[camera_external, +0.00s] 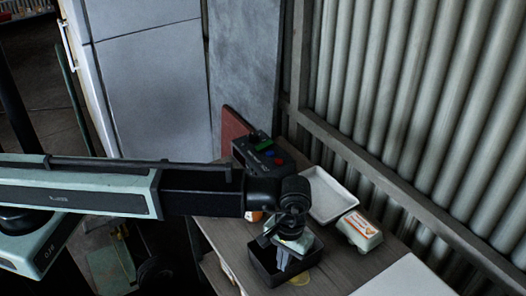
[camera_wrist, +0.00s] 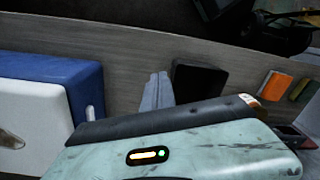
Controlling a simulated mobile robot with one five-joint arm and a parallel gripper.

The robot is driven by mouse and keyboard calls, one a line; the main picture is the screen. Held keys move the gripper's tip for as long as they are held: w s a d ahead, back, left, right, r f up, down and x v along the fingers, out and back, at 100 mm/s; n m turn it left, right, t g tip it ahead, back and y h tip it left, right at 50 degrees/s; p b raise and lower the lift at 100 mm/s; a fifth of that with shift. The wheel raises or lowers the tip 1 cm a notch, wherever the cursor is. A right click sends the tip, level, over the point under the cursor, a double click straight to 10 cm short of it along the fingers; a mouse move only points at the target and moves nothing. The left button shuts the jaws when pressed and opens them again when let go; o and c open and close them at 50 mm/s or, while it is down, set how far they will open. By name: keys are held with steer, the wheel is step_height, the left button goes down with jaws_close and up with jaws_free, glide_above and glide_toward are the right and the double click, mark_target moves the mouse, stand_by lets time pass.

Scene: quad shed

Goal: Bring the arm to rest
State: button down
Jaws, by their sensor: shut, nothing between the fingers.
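My arm reaches in from the left in the external view, over a wooden table (camera_external: 338,268). My gripper (camera_external: 284,262) hangs at the arm's end, pointing down, with its pale fingers shut and nothing between them. It is over or partly inside a black open box (camera_external: 312,262) on the table; which of the two I cannot tell. My wrist hides part of the box.
A white tray (camera_external: 328,194), a pale carton with an orange label (camera_external: 359,231) and a dark device with coloured buttons (camera_external: 266,157) stand near the box. A corrugated wall (camera_external: 400,110) closes the right side. The wrist view shows a blue and white box (camera_wrist: 82,88).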

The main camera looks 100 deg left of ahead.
steer(key=s+d+f+m, duration=0.1)
steer(key=s+d+m, duration=0.9)
steer(key=s+m, duration=0.2)
steer(key=shift+d+m+t+b, duration=0.3)
steer(key=shift+d+m, duration=0.1)
steer(key=shift+m, duration=0.3)
